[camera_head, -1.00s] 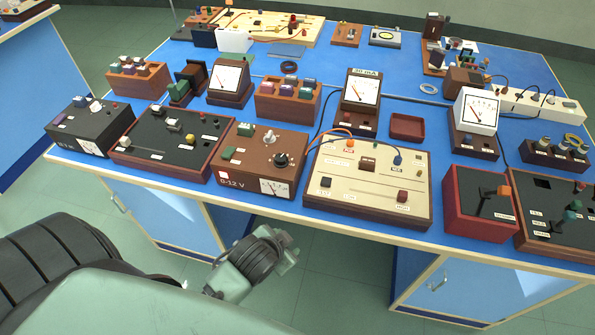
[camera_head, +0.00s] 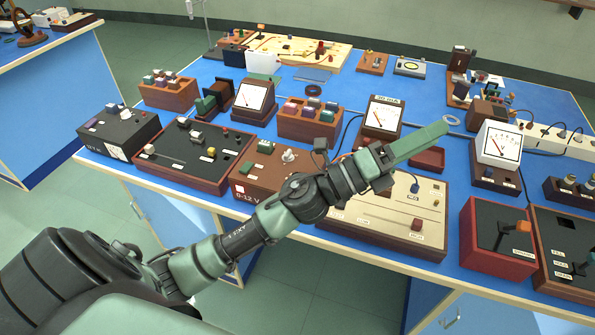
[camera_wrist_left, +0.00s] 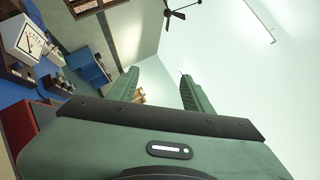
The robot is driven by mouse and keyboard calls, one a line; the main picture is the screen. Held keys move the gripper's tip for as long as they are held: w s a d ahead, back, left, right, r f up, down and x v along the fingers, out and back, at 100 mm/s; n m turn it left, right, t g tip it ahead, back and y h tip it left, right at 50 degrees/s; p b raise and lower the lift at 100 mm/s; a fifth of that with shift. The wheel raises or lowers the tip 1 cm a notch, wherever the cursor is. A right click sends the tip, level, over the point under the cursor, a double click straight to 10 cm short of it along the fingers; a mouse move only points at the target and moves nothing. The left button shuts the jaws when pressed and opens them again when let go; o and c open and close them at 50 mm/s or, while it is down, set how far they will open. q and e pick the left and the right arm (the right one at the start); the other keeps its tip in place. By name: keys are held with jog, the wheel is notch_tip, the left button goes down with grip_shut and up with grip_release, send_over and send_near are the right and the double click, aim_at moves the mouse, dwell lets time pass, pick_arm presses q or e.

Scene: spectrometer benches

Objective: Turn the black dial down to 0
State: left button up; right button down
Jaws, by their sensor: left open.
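The brown 0-12 V power box (camera_head: 255,182) stands near the front edge of the bench in the head view, with a white-topped knob (camera_head: 289,155) on it. My left arm crosses in front of the box and hides its black dial and meter. My left gripper (camera_head: 440,128) reaches past the box to the right, above the cream panel (camera_head: 400,215) and near the 30 mA meter. Its fingers overlap in the head view. In the left wrist view the two green fingers (camera_wrist_left: 158,75) stand apart with nothing between them. My right gripper is not in view.
A black-topped switch box (camera_head: 205,165) stands left of the power box. The red box (camera_head: 497,240) with an orange-capped lever is to the right. A white-faced meter (camera_head: 498,150) stands behind it. The bench is crowded. Bare blue surface (camera_head: 340,110) shows between the rows.

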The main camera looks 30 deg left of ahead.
pick_arm(q)
jog(key=s+d+f+m+g+h, duration=0.25)
jog(key=d+m+g, duration=0.25)
jog(key=m+g, duration=0.65)
jog(key=m+g+y, duration=0.6)
jog(key=m+y, duration=0.5)
jog(key=y, duration=0.7)
send_over(297, 175)
jog(key=shift+h, duration=0.25)
notch_tip(297, 175, down, 11)
jog(key=shift+s+f, duration=0.1)
notch_tip(297, 175, down, 8)
jog(key=shift+r+p, duration=0.2)
jog(key=shift+p, duration=0.5)
grip_shut()
